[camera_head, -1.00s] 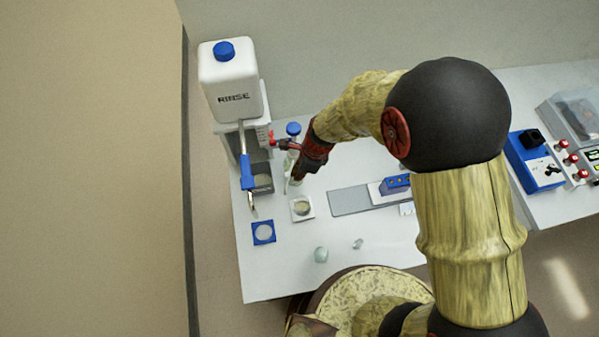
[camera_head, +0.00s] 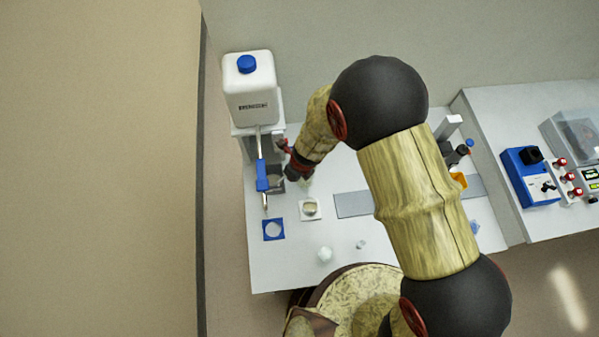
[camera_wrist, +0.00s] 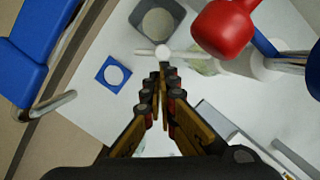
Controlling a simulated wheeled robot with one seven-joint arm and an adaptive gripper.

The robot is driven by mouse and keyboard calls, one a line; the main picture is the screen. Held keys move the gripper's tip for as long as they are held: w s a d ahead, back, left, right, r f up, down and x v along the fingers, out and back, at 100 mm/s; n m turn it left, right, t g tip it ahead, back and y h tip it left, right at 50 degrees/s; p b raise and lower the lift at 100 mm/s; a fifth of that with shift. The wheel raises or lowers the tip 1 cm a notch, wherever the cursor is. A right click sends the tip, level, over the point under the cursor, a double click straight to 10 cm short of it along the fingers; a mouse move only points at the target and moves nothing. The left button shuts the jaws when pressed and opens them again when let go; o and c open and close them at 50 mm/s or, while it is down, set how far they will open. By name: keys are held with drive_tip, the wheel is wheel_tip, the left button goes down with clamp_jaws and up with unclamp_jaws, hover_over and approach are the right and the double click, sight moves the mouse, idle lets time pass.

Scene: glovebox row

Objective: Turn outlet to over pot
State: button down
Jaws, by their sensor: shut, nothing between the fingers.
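The outlet (camera_head: 262,176) is a blue-sleeved arm with a bent metal tip, hanging from the white rinse bottle (camera_head: 249,92). In the wrist view its blue body (camera_wrist: 22,75) fills the left edge. A white square holder with a round beige dish (camera_head: 310,208) and a grey square container with a round opening (camera_wrist: 158,20) are both in view; I cannot tell which is the pot. The outlet's tip appears just above a blue square with a pale disc (camera_head: 273,230). My gripper (camera_wrist: 163,72) is shut and empty, right of the outlet and apart from it.
A red bulb-shaped part (camera_wrist: 224,28) and a white rod (camera_wrist: 190,53) lie close beyond my fingertips. A grey plate (camera_head: 354,205) is to the right. Two small round items stand near the front edge. A second bench with a blue device (camera_head: 530,175) is further right.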

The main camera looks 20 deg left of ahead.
drive_tip(key=shift+w+a+m+p, duration=0.2)
drive_tip(key=shift+a+m+p, duration=0.3)
drive_tip(key=shift+a+p, duration=0.35)
drive_tip(key=shift+w+a+m+p, duration=0.2)
drive_tip(key=shift+a+m+p, duration=0.3)
drive_tip(key=shift+a+p, duration=0.35)
drive_tip(key=shift+w+d, duration=0.15)
drive_tip(key=shift+d, duration=0.05)
drive_tip(key=shift+w+d, duration=0.35)
drive_tip(key=shift+d, duration=0.25)
drive_tip(key=shift+d, duration=0.1)
